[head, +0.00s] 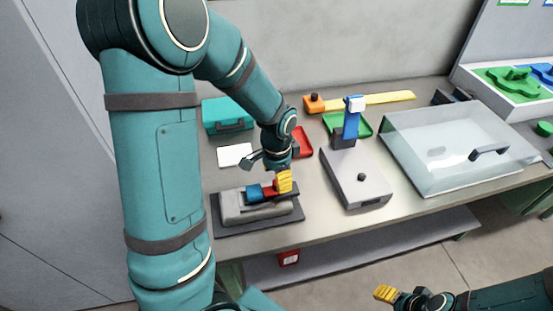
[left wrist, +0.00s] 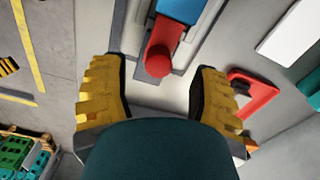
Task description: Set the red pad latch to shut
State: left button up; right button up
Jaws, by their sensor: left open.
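The red pad latch (head: 269,194) sits on a grey device with a dark base (head: 232,224) at the near left of the bench, next to a blue block (head: 254,192). In the left wrist view the red latch (left wrist: 160,52) has a rounded end, and it joins the blue block (left wrist: 181,9). My left gripper (head: 284,182) is over the device's right end. In the left wrist view its yellow fingers (left wrist: 160,90) are apart, with the latch's rounded end ahead, roughly centred between them. My right gripper (head: 386,294) is low at the bottom right, away from the bench; its opening is unclear.
A red tray (head: 303,143), a white card (head: 235,155) and a teal case (head: 226,117) lie behind the device.

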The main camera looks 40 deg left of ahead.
pick_arm(q)
notch_tip(320, 180, up, 9)
dwell(0.3)
jog(key=shift+s+f, duration=0.1)
dwell(0.4)
